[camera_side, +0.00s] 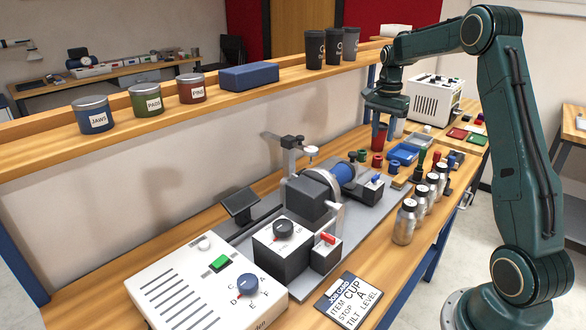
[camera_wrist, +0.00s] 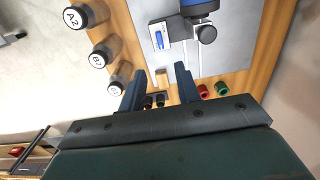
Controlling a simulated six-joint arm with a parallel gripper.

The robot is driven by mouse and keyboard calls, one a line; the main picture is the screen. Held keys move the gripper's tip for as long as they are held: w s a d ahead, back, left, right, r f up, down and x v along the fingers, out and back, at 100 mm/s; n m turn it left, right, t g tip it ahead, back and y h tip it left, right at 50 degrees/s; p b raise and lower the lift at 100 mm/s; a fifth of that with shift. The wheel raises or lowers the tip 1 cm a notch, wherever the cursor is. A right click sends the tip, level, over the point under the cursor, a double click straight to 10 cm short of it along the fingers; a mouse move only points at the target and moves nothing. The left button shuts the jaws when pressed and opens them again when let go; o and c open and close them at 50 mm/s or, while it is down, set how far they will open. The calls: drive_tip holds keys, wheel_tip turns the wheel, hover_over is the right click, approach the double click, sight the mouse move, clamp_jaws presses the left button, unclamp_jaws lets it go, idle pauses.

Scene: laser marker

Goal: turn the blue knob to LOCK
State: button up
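A small blue knob (camera_side: 376,179) sits on a dark block at the right end of the grey fixture, beside the blue cylinder. It appears as a slim blue bar (camera_wrist: 159,40) on a pale block in the wrist view. A larger round blue knob (camera_side: 247,285) is on the white control box at the front left, ringed by letters. No LOCK mark is readable near either. My gripper (camera_wrist: 160,70) is open, with nothing visible held between its fingers. In the side view my gripper (camera_side: 382,116) hangs behind the fixture's right end, apart from both knobs.
Small coloured parts and blue trays (camera_side: 403,153) lie behind the fixture's right end. A red cup (camera_side: 380,137) stands below my gripper. A shelf (camera_side: 150,112) with tins runs along the back. A job card (camera_side: 350,299) lies in front.

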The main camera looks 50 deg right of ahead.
sight(376, 176)
drive_tip(key=shift+f, duration=0.1)
wheel_tip(376, 176, down, 14)
drive_tip(key=shift+r, duration=0.2)
idle(0.6)
clamp_jaws()
